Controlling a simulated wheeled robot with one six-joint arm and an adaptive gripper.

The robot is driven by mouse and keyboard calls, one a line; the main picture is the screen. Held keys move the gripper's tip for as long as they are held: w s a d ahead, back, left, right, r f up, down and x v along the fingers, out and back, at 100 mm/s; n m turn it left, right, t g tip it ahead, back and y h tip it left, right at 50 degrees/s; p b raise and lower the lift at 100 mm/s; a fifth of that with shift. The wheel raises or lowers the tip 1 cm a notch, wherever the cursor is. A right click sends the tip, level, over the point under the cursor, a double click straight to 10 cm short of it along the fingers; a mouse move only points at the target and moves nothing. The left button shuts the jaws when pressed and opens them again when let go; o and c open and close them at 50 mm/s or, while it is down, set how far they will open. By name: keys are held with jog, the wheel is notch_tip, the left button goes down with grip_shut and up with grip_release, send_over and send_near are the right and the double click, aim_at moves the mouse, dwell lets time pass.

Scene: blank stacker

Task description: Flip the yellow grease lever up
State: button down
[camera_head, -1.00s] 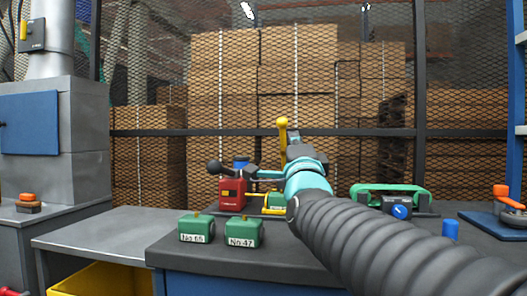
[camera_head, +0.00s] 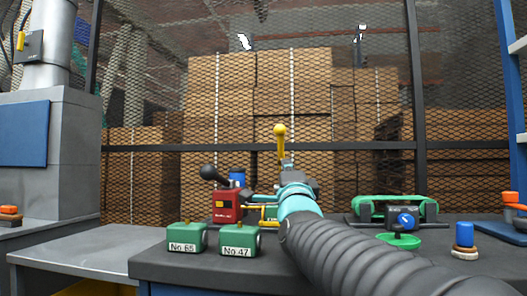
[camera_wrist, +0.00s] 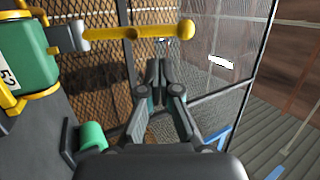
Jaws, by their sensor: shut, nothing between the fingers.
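The yellow grease lever (camera_head: 281,143) stands upright with its round knob on top, just beyond my gripper in the head view. In the wrist view, which is turned sideways, the lever (camera_wrist: 135,32) runs from its mount at left to the ball end. The green block with yellow fittings (camera_wrist: 33,62) at its base shows at left there. My gripper (camera_wrist: 158,66) is shut and empty, its fingertips beside the lever with a visible gap in the picture. In the head view my gripper (camera_head: 287,168) is mostly hidden behind my arm.
A red box (camera_head: 224,206) with a black-knobbed handle stands left of my arm. Green blocks No 65 (camera_head: 186,238) and No 47 (camera_head: 240,240) sit in front. A green-topped device with a blue dial (camera_head: 405,220) and a blue cylinder (camera_head: 465,235) are at right. Mesh fencing stands behind.

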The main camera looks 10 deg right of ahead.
aim_at(281, 146)
jog(key=p+x, duration=0.1)
jog(key=x, duration=0.9)
jog(key=shift+p, duration=0.4)
